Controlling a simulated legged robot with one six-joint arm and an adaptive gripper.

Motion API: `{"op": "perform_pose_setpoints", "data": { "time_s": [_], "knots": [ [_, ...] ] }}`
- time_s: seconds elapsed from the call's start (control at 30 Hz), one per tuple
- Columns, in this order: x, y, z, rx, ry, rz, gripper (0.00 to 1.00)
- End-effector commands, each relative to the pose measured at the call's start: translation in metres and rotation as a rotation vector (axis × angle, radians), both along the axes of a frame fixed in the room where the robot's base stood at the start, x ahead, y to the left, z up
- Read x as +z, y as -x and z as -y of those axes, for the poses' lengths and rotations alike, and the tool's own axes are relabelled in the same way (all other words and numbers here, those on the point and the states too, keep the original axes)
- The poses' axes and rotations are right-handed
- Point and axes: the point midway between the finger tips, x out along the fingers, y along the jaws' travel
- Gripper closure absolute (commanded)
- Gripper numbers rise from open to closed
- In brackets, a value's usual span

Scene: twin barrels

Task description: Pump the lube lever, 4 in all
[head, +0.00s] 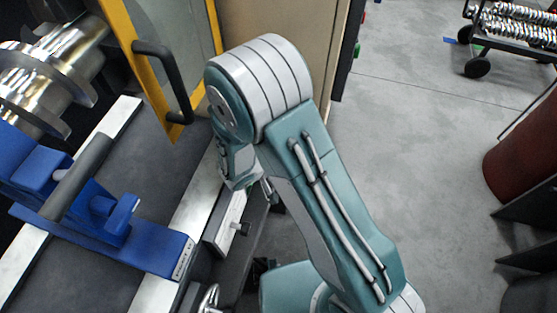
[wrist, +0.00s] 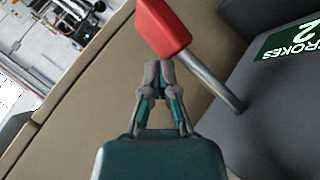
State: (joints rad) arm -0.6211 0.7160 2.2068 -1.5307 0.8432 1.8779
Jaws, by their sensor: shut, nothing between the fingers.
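The lube lever shows in the wrist view as a red grip (wrist: 163,28) on a grey metal rod (wrist: 212,80). The rod slants down to the right into a dark grey housing. A green sign (wrist: 290,42) on that housing shows part of the word "STROKES" and the number 2, turned over. My gripper (wrist: 158,68) is shut, its fingertips at the lower end of the red grip. Nothing shows between the fingers. I cannot tell whether they touch the grip. In the head view my arm hides the lever.
A blue machine carriage (head: 130,245) lies across pale bed rails at left. A yellow-framed door (head: 150,75) with a dark handle (head: 165,80) stands beside my arm. A red barrel (head: 525,155) stands at right. Grey floor (head: 430,150) between is clear.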

Motion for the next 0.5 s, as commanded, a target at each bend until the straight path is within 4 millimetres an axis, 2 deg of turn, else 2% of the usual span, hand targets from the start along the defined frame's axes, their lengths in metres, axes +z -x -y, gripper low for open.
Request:
{"op": "perform_pose_setpoints", "data": {
  "time_s": [0.5],
  "knots": [
    [0.026, -0.001, -0.004, 0.0, -0.001, 0.001, 1.0]
  ]
}}
